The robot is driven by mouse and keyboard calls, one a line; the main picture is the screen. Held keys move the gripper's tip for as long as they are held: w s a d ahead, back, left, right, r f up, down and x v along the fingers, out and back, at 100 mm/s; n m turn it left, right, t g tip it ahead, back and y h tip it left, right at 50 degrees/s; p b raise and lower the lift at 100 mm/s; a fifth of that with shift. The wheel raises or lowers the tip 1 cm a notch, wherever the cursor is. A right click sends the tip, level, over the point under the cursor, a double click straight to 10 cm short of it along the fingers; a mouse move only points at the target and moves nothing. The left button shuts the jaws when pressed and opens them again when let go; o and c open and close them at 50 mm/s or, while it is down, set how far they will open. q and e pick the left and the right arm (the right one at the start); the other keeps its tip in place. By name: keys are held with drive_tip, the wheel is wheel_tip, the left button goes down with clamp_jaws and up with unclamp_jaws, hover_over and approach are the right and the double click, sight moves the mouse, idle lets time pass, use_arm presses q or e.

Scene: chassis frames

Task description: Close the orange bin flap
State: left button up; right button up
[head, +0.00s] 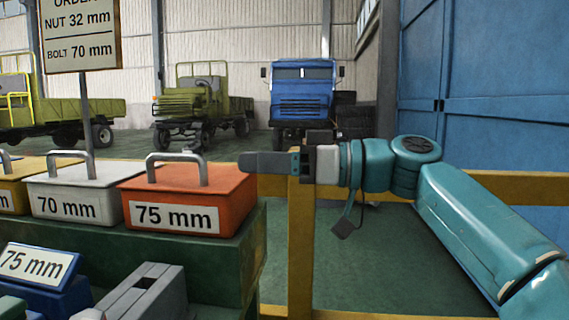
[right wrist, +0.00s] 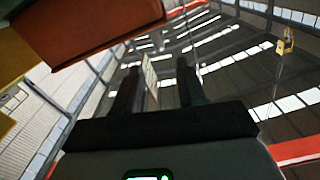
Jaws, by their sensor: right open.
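The orange bin (head: 190,187) stands on the green bench at centre left, with a "75 mm" label on its front. Its orange top flap with a grey bar handle (head: 176,158) looks flat on the bin, with no gap showing at the front. My right gripper (head: 246,162) comes in from the right, with its fingertips at the bin's top right edge; I cannot tell whether they touch it. In the right wrist view the two fingers (right wrist: 158,84) are apart with no bin part between them, and the orange bin (right wrist: 100,32) is at upper left. My left gripper is not in view.
A white "70 mm" bin (head: 75,187) and a yellow bin (head: 10,190) stand left of the orange one. A blue "75 mm" box (head: 42,275) and a grey block (head: 140,292) are in front. A yellow railing post (head: 301,240) stands right of the bench (head: 240,245).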

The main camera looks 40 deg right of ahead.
drive_tip(key=shift+v, duration=1.6)
